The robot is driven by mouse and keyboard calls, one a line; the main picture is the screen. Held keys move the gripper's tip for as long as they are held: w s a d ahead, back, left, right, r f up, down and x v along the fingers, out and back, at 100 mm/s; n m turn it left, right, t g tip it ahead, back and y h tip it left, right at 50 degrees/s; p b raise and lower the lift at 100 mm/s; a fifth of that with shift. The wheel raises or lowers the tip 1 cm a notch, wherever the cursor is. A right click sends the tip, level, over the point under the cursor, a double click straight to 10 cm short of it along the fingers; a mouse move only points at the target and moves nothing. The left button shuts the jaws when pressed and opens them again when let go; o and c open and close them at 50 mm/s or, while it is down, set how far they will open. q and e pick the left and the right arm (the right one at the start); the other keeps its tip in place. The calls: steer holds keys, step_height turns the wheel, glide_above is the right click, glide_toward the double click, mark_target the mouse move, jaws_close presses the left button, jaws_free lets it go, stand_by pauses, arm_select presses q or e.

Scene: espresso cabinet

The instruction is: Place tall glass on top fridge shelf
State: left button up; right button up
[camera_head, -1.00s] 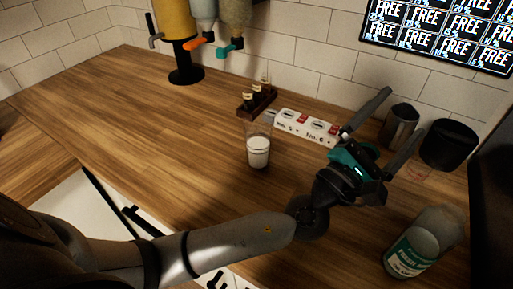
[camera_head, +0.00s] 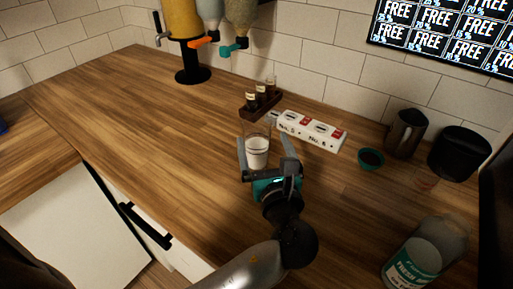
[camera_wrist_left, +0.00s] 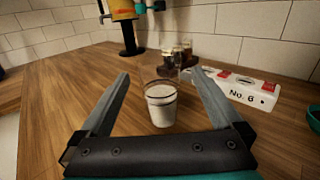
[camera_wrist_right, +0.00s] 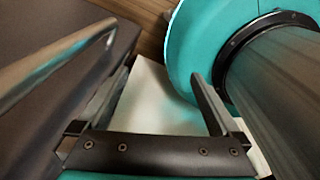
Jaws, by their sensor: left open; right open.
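The tall glass (camera_head: 257,152) stands upright on the wooden counter and is clear, with white liquid in its lower part. In the head view my left gripper (camera_head: 265,145) is open, its two fingers pointing at the glass, one toward each side. In the left wrist view the glass (camera_wrist_left: 161,106) is upright, between and ahead of the open fingers, with no contact that I can see. My right gripper (camera_wrist_right: 155,85) shows only in its own wrist view, open and with nothing between its fingers. No fridge shelf is in view. A white cabinet front (camera_head: 75,225) with a dark handle is below the counter.
A teal cup (camera_head: 370,159), a metal pitcher (camera_head: 405,134), a black container (camera_head: 459,152) and a labelled bottle (camera_head: 425,255) stand right.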

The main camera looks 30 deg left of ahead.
mark_target(255, 120)
arm_select(q)
steer(key=x, duration=0.4)
steer(key=shift+w, duration=0.1)
steer(key=b+x, duration=0.1)
steer(key=x, duration=0.4)
steer(key=shift+a+f+b, duration=0.15)
steer(key=shift+a+b, duration=0.1)
steer(key=shift+b, duration=0.05)
jaws_close()
stand_by(0.4)
